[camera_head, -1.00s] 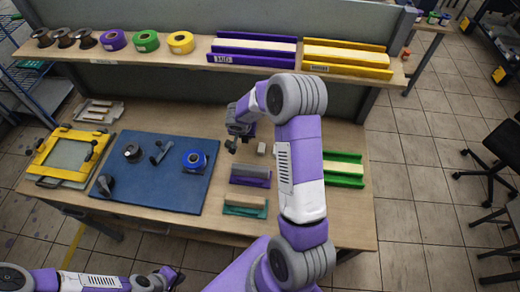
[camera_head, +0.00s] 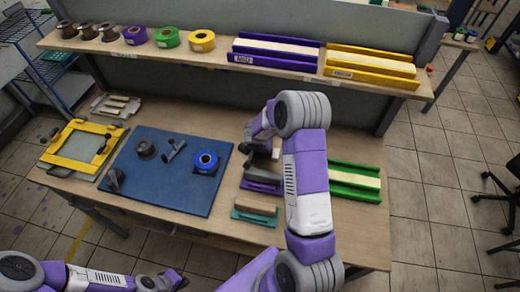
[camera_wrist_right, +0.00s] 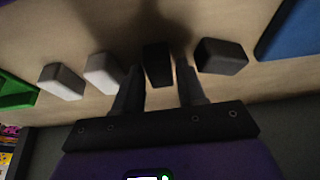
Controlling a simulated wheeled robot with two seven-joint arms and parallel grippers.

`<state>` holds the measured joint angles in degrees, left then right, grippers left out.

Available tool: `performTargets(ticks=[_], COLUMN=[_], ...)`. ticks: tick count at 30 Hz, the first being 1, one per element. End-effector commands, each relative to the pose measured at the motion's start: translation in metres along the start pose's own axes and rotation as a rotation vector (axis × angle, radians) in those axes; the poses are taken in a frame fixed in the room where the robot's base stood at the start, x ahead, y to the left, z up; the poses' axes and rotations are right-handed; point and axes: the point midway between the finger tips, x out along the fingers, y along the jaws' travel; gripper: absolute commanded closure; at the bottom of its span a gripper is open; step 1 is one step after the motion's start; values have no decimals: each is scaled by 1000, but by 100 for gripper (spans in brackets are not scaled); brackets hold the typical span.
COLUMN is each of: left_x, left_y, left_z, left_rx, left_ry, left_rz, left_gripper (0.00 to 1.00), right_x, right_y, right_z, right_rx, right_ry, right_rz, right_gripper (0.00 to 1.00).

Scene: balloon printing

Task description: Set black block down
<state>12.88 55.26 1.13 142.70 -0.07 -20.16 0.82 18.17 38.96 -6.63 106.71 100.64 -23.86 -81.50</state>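In the right wrist view, a black block (camera_wrist_right: 157,65) stands on the table between the two fingers of my right gripper (camera_wrist_right: 160,78). Narrow gaps show on both sides of it, so the gripper looks open around it. A second black block (camera_wrist_right: 222,56) stands to the right of the fingers. Two pale grey blocks (camera_wrist_right: 103,73) stand to the left, in the same rough row. In the head view my right arm's wrist hides most of this spot. My left gripper (camera_head: 178,281) is at the bottom edge, far from the blocks, too small to read.
Purple (camera_head: 262,187) and teal (camera_head: 254,217) holders are close in front of the right gripper. A green tray (camera_head: 355,182) is to the right. A shelf (camera_head: 120,47) runs behind.

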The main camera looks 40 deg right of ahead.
Motion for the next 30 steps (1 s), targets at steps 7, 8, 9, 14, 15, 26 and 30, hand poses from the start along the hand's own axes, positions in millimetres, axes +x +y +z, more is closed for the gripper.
performTargets(ticks=[7, 8, 9, 14, 15, 26, 30], left_x=[0, 0, 0, -2, -4, -30, -36], left_y=[0, 0, 0, 1, 1, 11, 14], left_z=[0, 0, 0, 0, 0, 1, 2], left_rx=[0, 0, 0, 0, 0, 0, 0], left_ry=[0, 0, 0, 0, 0, 0, 0], left_rz=[0, 0, 0, 0, 0, 0, 0], left_gripper=[100, 100, 100, 100, 100, 100, 100], right_x=[0, 0, 0, -9, -14, -91, -112], right_y=[0, 0, 0, 0, -1, 0, 0], right_z=[0, 0, 0, -2, -2, -3, -3], right_rx=[1, 1, 1, 2, 2, 1, 2], right_ry=[0, 0, 0, 0, -1, 2, 0], right_rz=[0, 0, 0, -2, -2, -2, -2], right_gripper=[46, 46, 46, 46, 46, 46, 46])
